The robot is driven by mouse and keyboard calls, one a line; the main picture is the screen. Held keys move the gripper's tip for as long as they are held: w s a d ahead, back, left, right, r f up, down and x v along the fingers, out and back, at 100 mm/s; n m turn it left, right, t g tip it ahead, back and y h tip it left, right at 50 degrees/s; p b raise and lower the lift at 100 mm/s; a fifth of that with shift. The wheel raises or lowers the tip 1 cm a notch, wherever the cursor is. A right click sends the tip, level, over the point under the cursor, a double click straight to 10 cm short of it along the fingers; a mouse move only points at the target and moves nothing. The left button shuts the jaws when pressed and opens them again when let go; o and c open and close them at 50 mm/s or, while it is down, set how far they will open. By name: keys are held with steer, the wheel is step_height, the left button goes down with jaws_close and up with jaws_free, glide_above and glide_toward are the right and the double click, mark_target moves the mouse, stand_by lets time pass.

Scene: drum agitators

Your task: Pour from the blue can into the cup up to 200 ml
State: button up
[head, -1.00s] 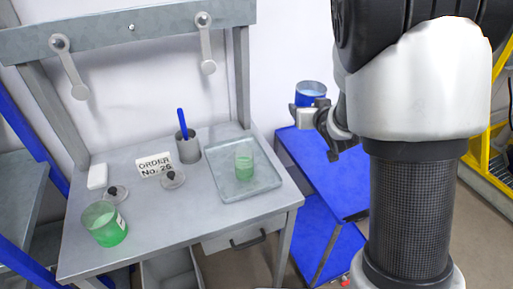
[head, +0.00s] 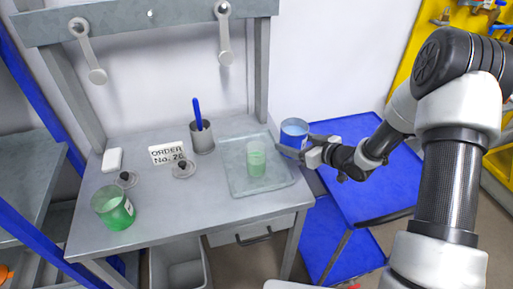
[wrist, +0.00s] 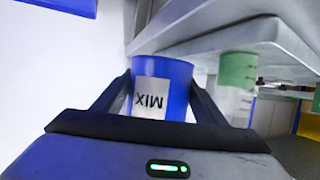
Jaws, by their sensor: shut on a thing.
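The blue can (head: 291,139) is held upright by my gripper (head: 305,149) at the right edge of the bench, beside the tray. Pale blue shows in its open top. In the wrist view the blue can (wrist: 176,72) sits between both fingers, with a white "MIX" label. My gripper (wrist: 160,98) is shut on it. The cup (head: 256,160) is clear and stands on the tray, just left of the can, with green in it. The cup (wrist: 236,90) also shows in the wrist view, with marks on its wall too small to read.
The clear tray (head: 236,190) lies on the grey bench (head: 170,228). A larger green beaker (head: 113,207), an order card (head: 167,153), two small knobbed lids and a grey holder (head: 202,138) with a blue stick stand further left. A blue table (head: 385,188) is at right.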

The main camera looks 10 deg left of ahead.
mark_target(288, 137)
steer(key=shift+a, duration=0.15)
steer(key=shift+s+r+n+b, duration=0.1)
steer(key=shift+r+n+b, duration=0.05)
steer(key=shift+n+b, duration=0.15)
steer(key=shift+s+a+r+n+t+h+b, duration=0.25)
steer(key=shift+r+n+h+b, duration=0.2)
steer(key=shift+b, duration=0.35)
steer(key=shift+s+a+r+n+t+h+b, duration=0.15)
steer(key=shift+a+r+n+h+b, duration=0.3)
steer(key=shift+b, duration=0.3)
steer(key=shift+s+f+n+b, duration=0.1)
steer(key=shift+f+n+b, duration=0.2)
steer(key=shift+b, duration=0.15)
steer(key=shift+r, duration=0.2)
steer(key=shift+s+a+f+n+t+h+b, duration=0.2)
steer(key=shift+n+t+h+b, duration=0.15)
steer(key=shift+b, duration=0.55)
steer(key=shift+s+a+r+n+h, duration=0.15)
steer(key=shift+a+r+n+h, duration=0.15)
steer(key=shift+r, duration=0.4)
steer(key=shift+s+a+r+n+h, duration=0.15)
steer(key=shift+r+n, duration=0.2)
steer(key=shift+r, duration=0.3)
stand_by(0.6)
